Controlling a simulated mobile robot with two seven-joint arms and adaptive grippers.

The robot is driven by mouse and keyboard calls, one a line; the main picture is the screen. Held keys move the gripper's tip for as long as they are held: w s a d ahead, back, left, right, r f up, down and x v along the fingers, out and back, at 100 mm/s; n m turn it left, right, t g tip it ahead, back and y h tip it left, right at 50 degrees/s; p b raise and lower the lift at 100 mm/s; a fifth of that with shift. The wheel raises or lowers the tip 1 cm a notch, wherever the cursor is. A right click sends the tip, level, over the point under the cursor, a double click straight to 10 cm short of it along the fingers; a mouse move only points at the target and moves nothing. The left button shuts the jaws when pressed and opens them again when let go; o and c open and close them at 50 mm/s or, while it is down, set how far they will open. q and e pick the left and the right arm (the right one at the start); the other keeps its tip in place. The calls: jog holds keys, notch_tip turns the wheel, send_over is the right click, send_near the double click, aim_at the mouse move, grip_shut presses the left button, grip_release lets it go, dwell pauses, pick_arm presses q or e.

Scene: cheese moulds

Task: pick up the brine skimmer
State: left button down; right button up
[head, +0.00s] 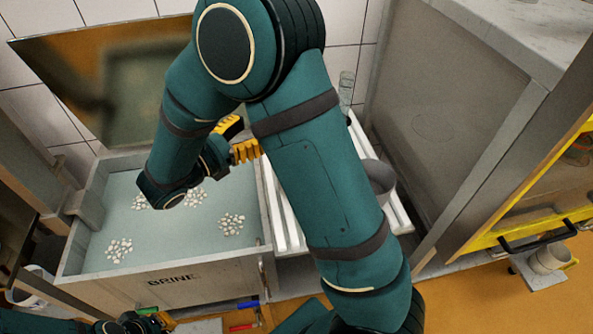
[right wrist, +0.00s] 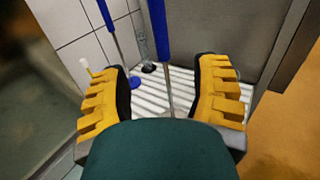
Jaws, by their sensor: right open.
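My right gripper (head: 241,140) is above the back right of the brine tank, partly hidden by my right arm in the head view. In the right wrist view the gripper (right wrist: 165,97) is open, its yellow jaws wide apart. A long tool with a blue handle (right wrist: 160,30) and a metal shaft stands between the jaws, not gripped. A second blue-handled tool (right wrist: 108,17) is left of it. I cannot tell for sure which is the brine skimmer; their lower ends are partly hidden or unclear. My left gripper (head: 150,322) is at the bottom left, its jaws unclear.
The tank (head: 215,286) marked BRINE holds liquid and several white clusters. A white slatted rack (head: 283,215) beside it bears a grey pot (head: 379,177). A clear glass vessel (head: 346,88) stands near the tiled wall. A grey cabinet (head: 440,110) is at the right.

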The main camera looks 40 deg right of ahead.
jog(key=shift+w+d+r, duration=0.1)
jog(key=shift+w+d, duration=0.1)
jog(key=shift+d, duration=2.1)
jog(key=shift+w+d+f, duration=0.1)
jog(key=shift+w+d, duration=0.1)
jog(key=shift+d, duration=2.1)
jog(key=shift+w+d+r, duration=0.1)
jog(key=shift+w+d, duration=0.1)
jog(key=shift+d, duration=2.1)
grip_shut()
